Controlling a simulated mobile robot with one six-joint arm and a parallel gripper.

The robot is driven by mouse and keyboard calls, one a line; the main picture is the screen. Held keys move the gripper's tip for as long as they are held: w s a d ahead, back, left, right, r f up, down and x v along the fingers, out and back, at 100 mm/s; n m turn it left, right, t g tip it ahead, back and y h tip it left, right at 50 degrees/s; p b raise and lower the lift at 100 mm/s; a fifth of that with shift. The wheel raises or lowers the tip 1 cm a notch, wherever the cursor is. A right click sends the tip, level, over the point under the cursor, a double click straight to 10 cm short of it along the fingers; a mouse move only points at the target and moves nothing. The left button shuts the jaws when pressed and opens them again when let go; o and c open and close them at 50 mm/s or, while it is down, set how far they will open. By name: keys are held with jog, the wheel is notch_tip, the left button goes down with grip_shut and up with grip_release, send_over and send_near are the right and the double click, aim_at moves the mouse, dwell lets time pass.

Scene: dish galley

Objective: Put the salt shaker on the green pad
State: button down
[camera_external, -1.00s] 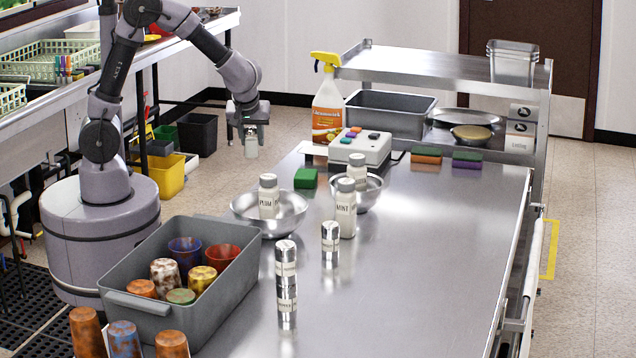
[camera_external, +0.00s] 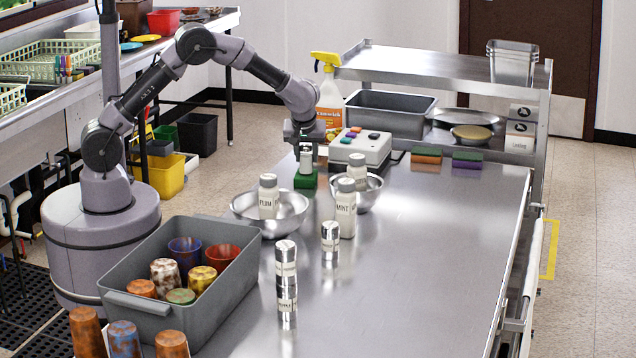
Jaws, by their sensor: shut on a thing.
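My gripper (camera_external: 305,150) points down over the far left part of the steel table. It is shut on a small white shaker (camera_external: 306,161), whose label is too small to read. The shaker is upright, right over the green pad (camera_external: 305,180). I cannot tell whether its base touches the pad. Other shakers stand on the table or by the bowls: one marked PLUM (camera_external: 268,196), one marked MINT (camera_external: 345,208), and silver-topped ones in front (camera_external: 330,236), (camera_external: 286,258).
Two steel bowls (camera_external: 246,222), (camera_external: 369,196) stand near the shakers. A grey device with buttons (camera_external: 360,148) and a spray bottle (camera_external: 330,110) are close to my gripper. A grey bin (camera_external: 122,300) of cups is at front left.

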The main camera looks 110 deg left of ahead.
jog(key=shift+r, duration=0.1)
jog(key=c, duration=1)
grip_release()
